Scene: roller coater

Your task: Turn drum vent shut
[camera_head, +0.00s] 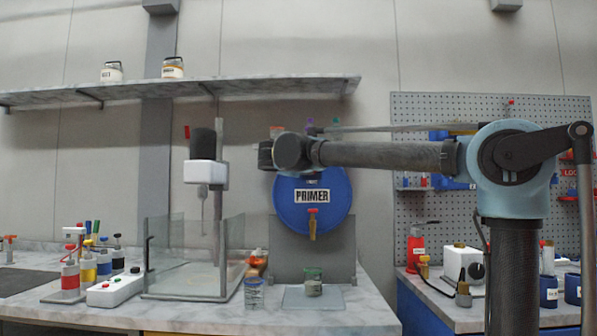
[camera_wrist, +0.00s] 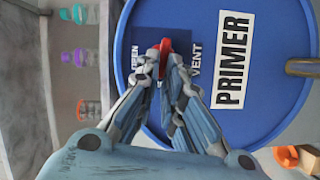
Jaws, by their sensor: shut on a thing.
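The blue drum (camera_head: 340,206) with a white PRIMER label stands end-on at the back of the bench, and its face fills much of the wrist view (camera_wrist: 268,135). At the drum's upper part, a red vent handle (camera_wrist: 166,46) sits on a dark blue plate with partly covered lettering, including VENT. My gripper (camera_wrist: 165,58) is shut on the red vent handle, with its fingers on both sides. The handle's lower part is hidden between the fingers. In the head view my arm's wrist covers the vent and the fingers.
A tap with a red handle (camera_head: 312,213) sticks out low on the drum's face. Below it a jar (camera_head: 313,283) stands on a plate. A glass-sided stand (camera_head: 195,258) is to the left. A pegboard (camera_head: 440,112) is at the right.

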